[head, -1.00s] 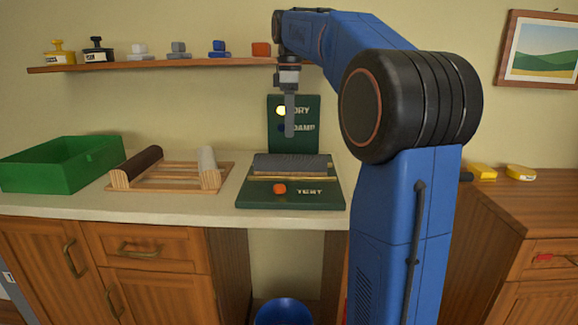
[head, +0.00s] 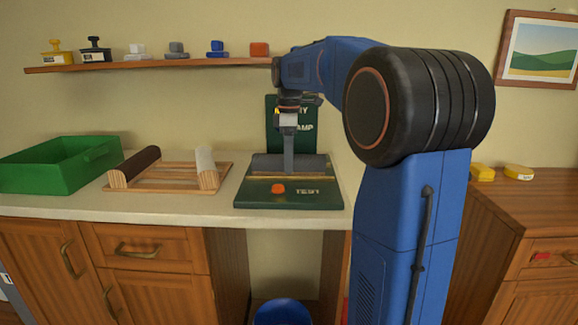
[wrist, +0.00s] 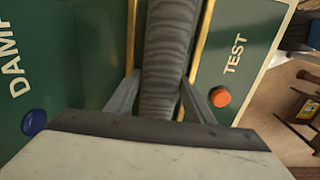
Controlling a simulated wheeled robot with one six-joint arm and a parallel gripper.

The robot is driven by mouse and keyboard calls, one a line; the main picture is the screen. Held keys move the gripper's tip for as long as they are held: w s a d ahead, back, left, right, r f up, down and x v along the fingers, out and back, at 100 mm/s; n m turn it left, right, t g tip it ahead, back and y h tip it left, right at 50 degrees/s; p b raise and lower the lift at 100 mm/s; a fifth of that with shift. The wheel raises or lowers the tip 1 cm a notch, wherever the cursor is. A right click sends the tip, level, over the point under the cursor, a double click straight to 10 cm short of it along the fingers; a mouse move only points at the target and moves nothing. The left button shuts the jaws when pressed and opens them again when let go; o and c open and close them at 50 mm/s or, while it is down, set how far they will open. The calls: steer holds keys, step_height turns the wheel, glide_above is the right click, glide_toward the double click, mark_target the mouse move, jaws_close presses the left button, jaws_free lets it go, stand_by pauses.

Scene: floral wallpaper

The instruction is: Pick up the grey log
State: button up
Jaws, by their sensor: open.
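The grey log (head: 262,163) lies across the green test stand (head: 250,197) on the counter, and it also shows in the wrist view (wrist: 168,45). My gripper (head: 289,166) is directly over the log, pointing down. In the wrist view my gripper (wrist: 160,98) is open, with one finger on each side of the log. Whether the fingers touch it I cannot tell. My gripper hides part of the log in the head view.
A wooden rack (head: 165,185) with a dark log (head: 136,163) and a pale log (head: 206,165) stands left of the stand. A green bin (head: 60,172) is at the far left. A shelf (head: 160,65) with stamps hangs above. The stand has an orange button (head: 278,188).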

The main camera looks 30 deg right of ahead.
steer(key=shift+c, duration=0.5)
steer(key=c, duration=1)
step_height(320, 180, up, 10)
steer(key=shift+f, duration=0.15)
